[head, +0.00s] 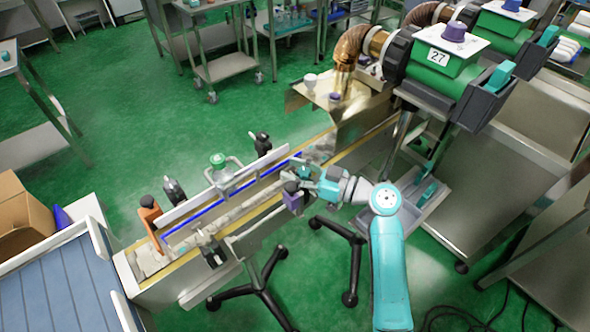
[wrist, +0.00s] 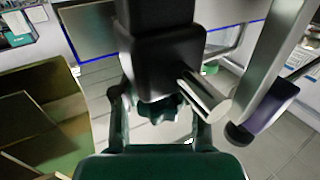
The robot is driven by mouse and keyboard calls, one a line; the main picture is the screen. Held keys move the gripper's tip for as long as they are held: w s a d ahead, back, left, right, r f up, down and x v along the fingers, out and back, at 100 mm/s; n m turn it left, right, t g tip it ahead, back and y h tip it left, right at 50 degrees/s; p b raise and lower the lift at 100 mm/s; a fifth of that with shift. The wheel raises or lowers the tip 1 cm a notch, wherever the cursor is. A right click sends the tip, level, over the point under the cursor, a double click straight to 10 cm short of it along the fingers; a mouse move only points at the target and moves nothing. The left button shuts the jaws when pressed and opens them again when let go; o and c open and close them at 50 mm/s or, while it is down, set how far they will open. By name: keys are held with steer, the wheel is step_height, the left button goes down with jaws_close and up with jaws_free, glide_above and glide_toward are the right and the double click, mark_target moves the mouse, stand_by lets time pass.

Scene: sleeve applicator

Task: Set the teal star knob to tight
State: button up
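The teal star knob (wrist: 160,108) is dark teal with a lobed rim and sits under a black block (wrist: 160,45) in the wrist view. The block hides its upper part. My gripper (wrist: 160,132) is open, with one finger on each side of the knob and a gap visible on both sides. In the head view my gripper (head: 308,174) is at the conveyor's near rail, where the knob cannot be told apart from the gripper and fittings. No tight marking is readable.
A metal rod (wrist: 205,98) sticks out just right of the knob, close to the right finger. A post with a purple-and-black knob (wrist: 262,112) stands further right. In the head view, the conveyor (head: 150,290) runs beside the green machine marked 27 (head: 440,82). Green floor surrounds it.

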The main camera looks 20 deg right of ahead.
jaws_close()
steer(key=shift+m+t+h, duration=0.3)
steer(key=shift+h, duration=0.1)
steer(key=shift+f+m+t+h, duration=0.1)
steer(key=shift+m+t+h, duration=0.6)
steer(key=shift+h, duration=0.1)
steer(key=shift+w+d+m+t+h, duration=0.1)
steer(key=shift+d+m+t+h, duration=0.1)
steer(key=shift+m+t+h, duration=0.6)
steer(key=shift+w+d+m+t+h, duration=0.15)
steer(key=shift+m+h, duration=0.45)
steer(key=shift+h, duration=0.6)
steer(key=shift+d, duration=0.1)
steer(key=shift+o, duration=0.3)
jaws_free()
